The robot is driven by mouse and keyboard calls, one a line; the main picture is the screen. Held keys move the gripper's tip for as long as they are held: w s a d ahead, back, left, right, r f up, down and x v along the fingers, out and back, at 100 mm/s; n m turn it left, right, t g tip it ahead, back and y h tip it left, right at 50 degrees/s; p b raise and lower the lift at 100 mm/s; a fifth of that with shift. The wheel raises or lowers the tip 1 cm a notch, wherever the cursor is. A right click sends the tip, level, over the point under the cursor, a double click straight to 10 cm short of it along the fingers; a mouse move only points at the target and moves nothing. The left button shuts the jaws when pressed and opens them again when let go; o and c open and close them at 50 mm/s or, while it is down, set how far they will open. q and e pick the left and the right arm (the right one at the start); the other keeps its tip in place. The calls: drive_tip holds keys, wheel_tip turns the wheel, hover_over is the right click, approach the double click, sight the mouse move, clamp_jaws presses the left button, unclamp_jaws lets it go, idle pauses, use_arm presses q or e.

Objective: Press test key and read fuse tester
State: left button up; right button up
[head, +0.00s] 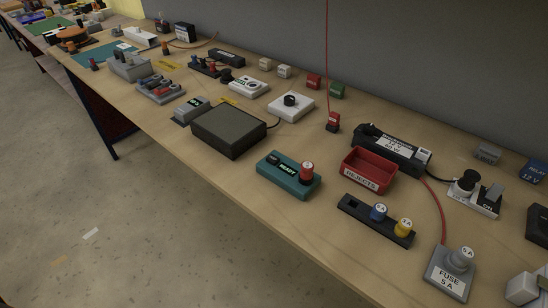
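A teal box (276,182), which looks like the fuse tester, sits near the front edge of the bench, in the middle of the head view. Its small display (287,169) reads READY in green. A red cylinder (307,175) with a pale top stands upright at the box's right end. A small dark part (273,159), possibly the test key, is at its left end. Neither of my grippers is in view, and nothing touches the box.
Right of it are a black rack (350,208) with blue and yellow cylinders, a red REJECTS bin (350,179) and a grey FUSE 5 A block (447,285). A dark panel box (229,131) stands left. A red cord (327,50) hangs behind. Bare bench lies between.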

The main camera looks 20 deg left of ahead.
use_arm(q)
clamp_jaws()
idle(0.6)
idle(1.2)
